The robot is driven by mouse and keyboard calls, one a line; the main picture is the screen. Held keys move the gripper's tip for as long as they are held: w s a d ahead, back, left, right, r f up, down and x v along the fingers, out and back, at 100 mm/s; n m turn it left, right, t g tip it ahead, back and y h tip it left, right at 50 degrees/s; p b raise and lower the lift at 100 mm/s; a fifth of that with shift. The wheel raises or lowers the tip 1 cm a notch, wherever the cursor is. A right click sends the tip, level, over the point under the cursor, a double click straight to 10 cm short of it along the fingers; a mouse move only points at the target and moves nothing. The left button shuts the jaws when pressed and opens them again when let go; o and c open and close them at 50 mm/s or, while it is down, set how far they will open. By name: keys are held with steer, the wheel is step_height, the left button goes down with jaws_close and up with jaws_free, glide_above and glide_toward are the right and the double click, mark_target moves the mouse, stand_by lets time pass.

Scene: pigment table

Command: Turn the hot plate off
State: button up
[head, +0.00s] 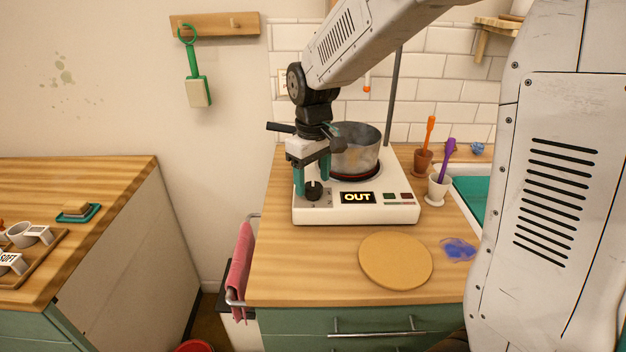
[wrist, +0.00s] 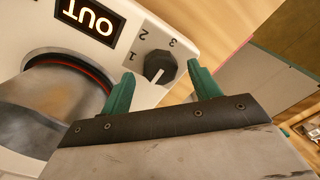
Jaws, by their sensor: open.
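The white hot plate (head: 345,212) stands on the wooden counter, with a lit display reading OUT (head: 358,197). Its black knob (head: 313,190) is at the front left; it also shows in the wrist view (wrist: 160,67) with marks 1, 2 and 3 around it. A pale line on the knob lies toward its lower edge in the wrist view; I cannot tell the exact setting. A metal pot (head: 356,150) sits on the plate, and a red glowing ring shows under it. My gripper (head: 312,177) is open, its teal fingers (wrist: 162,86) apart above the knob, one to each side.
A brown mortar (head: 423,161) and a white mortar (head: 437,190) with pestles stand right of the hot plate. A round cork mat (head: 395,261) lies in front. A pink towel (head: 240,262) hangs at the counter's left side. A thin rod rises behind the plate.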

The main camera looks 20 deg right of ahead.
mark_target(313, 185)
step_height(313, 185, up, 7)
steer(key=shift+f, duration=0.1)
stand_by(0.6)
steer(key=s+d+m, duration=0.1)
steer(key=s+m, duration=0.1)
steer(key=s, duration=1.1)
steer(key=s+d+r+m+t, duration=0.1)
steer(key=s+d+m, duration=0.1)
steer(key=s, duration=1.2)
steer(key=shift+r+m, duration=0.15)
steer(key=shift+m, duration=0.15)
